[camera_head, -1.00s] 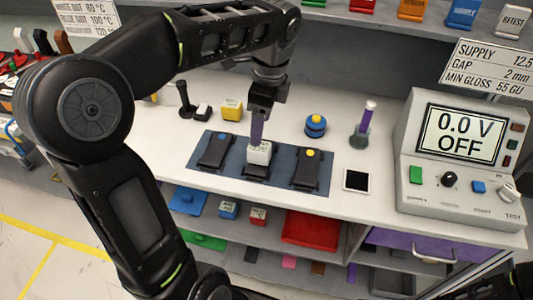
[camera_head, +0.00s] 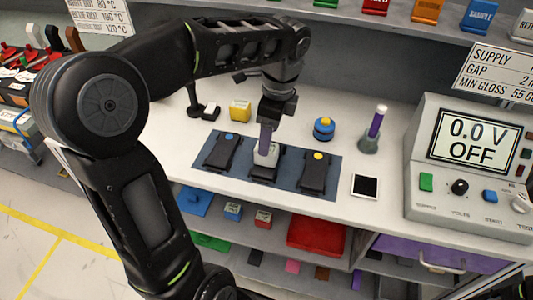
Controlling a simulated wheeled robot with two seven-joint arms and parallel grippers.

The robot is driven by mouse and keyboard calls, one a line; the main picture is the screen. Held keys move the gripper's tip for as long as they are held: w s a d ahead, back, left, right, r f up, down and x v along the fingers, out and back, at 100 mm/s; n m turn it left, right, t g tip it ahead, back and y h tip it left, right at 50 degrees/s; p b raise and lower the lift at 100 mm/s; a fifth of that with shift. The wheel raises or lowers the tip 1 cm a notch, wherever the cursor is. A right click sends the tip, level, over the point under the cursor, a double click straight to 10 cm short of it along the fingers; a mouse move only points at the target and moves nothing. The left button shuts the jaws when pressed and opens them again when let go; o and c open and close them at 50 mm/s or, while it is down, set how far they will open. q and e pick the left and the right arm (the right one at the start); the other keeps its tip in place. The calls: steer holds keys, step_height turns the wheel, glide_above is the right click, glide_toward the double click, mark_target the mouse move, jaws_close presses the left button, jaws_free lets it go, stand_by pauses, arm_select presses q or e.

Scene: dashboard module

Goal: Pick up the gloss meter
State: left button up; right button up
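My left gripper (camera_head: 266,130) points down over the middle of a blue mat (camera_head: 243,173). A slender purple piece runs from it to a pale block (camera_head: 266,154) on the middle black device (camera_head: 263,173). I cannot tell whether the purple piece is a held part or the fingers, nor whether they grip the block. No label identifies the gloss meter; the pale block may be it. A black device with a blue dot (camera_head: 222,151) and one with a yellow dot (camera_head: 314,172) lie on either side.
A yellow block (camera_head: 240,111) stands behind the mat. A supply console (camera_head: 465,165) fills the right side.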

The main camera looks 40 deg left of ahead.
arm_select(q)
steer(key=shift+f, duration=0.1)
steer(key=f, duration=0.5)
steer(key=shift+s+a+p, duration=0.15)
steer(key=shift+a+p, duration=0.15)
steer(key=shift+p, duration=0.1)
steer(key=shift+c, duration=0.4)
jaws_close()
